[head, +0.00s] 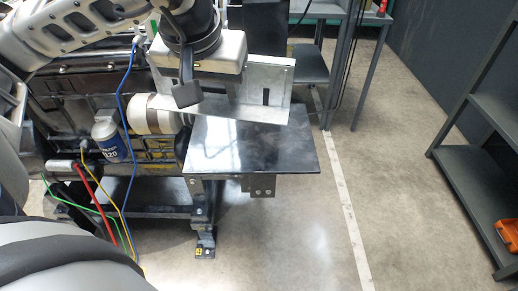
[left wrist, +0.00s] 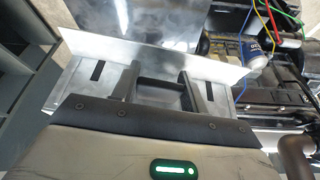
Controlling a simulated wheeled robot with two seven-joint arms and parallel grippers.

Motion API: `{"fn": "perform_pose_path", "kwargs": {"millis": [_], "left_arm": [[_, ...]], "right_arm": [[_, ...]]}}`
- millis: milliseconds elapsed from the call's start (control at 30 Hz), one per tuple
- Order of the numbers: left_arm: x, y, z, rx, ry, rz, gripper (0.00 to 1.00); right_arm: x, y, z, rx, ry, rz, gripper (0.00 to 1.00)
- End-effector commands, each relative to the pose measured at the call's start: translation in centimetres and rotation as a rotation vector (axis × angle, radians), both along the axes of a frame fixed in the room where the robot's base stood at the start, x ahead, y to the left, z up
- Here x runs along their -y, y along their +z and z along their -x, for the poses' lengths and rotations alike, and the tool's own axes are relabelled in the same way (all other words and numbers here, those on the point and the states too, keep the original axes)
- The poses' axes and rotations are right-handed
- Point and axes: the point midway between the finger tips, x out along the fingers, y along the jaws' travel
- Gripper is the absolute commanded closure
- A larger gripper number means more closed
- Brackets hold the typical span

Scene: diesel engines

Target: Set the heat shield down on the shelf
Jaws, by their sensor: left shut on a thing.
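The heat shield (head: 287,76) is a bent sheet of bright silver metal with dark slots. My left gripper (head: 190,92) is shut on it and holds it over the back edge of the shelf (head: 250,150), a dark glossy flat plate beside the engine. In the head view I cannot tell whether the shield touches the shelf. In the left wrist view the shield (left wrist: 150,58) spans the frame between and beyond the gripper fingers (left wrist: 162,92), with a slot on each side. The shelf (left wrist: 150,18) shows beyond it as a shiny surface. My right gripper is not in view.
The engine (head: 70,100) stands left of the shelf, with a white cylinder (head: 150,114), a bottle (head: 108,138) and blue, red, yellow and green cables. A grey rack (head: 465,158) stands at right. The shelf's front half and the floor (head: 290,230) are clear.

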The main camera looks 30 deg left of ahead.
Motion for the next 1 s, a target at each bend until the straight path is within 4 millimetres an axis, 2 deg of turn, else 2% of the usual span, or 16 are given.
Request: {"fn": "perform_pose_path", "kwargs": {"millis": [33, 200, 333, 467, 733, 833, 1000], "left_arm": [[-1.1, -0.2, 1.0, 0.017, 0.051, 0.001, 1.00], [-3.0, 1.3, 4.3, 0.018, 0.162, 0.013, 1.00], [-3.3, 1.4, 4.9, 0.012, 0.192, 0.018, 1.00], [-2.4, 0.4, 3.0, 0.007, 0.192, 0.019, 1.00], [0.3, -2.6, -3.2, 0.004, 0.192, 0.020, 1.00], [0.8, -4.9, -4.5, 0.004, 0.192, 0.019, 1.00], [1.4, -6.5, -6.2, 0.009, 0.194, 0.018, 1.00]], "right_arm": [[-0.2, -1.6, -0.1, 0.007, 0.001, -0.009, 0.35], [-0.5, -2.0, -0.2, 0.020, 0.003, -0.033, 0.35], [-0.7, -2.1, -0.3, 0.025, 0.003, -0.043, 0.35], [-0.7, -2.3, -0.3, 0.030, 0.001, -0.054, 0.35], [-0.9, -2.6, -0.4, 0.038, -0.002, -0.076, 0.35], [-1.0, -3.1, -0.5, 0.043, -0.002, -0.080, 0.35], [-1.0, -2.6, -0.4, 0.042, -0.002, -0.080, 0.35]]}}
